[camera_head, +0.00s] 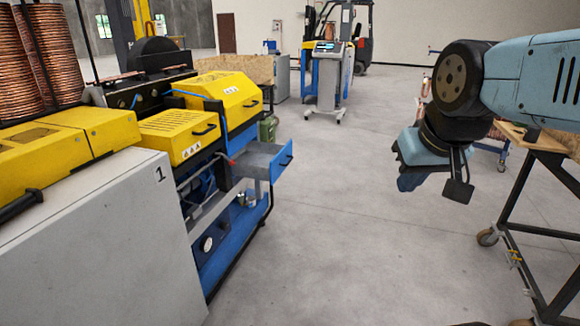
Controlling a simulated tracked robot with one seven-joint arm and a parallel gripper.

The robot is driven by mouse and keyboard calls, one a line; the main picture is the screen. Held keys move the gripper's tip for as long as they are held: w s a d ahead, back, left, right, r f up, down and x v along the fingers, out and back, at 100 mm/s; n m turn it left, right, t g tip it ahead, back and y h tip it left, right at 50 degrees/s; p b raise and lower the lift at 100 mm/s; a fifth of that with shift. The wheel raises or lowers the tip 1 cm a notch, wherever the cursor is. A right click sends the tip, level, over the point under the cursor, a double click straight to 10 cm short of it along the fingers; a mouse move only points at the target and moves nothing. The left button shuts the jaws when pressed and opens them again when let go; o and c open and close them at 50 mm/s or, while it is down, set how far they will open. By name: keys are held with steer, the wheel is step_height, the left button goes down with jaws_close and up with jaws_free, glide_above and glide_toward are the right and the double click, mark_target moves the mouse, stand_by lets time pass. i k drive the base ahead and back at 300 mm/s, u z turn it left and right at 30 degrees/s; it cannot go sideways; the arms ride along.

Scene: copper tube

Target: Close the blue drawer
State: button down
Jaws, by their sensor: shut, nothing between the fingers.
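The blue drawer (262,160) is on the machine at left and stands pulled out to the right. Its front panel is blue with a dark handle, and its grey inside shows from above. My gripper (428,187) hangs in the air at the right of the picture, clear of the drawer and holding nothing. A wide stretch of floor lies between the gripper and the drawer. The fingers are partly hidden by the wrist.
Yellow machine covers (178,135) sit above and left of the drawer. A grey cabinet marked 1 (95,245) stands in the left foreground. A wheeled black-framed table (525,210) is at right. A control console (328,85) and a forklift (362,40) stand behind. The middle floor is free.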

mark_target(256, 160)
steer(key=z, duration=0.2)
steer(key=i, duration=1.45)
steer(key=u, duration=0.65)
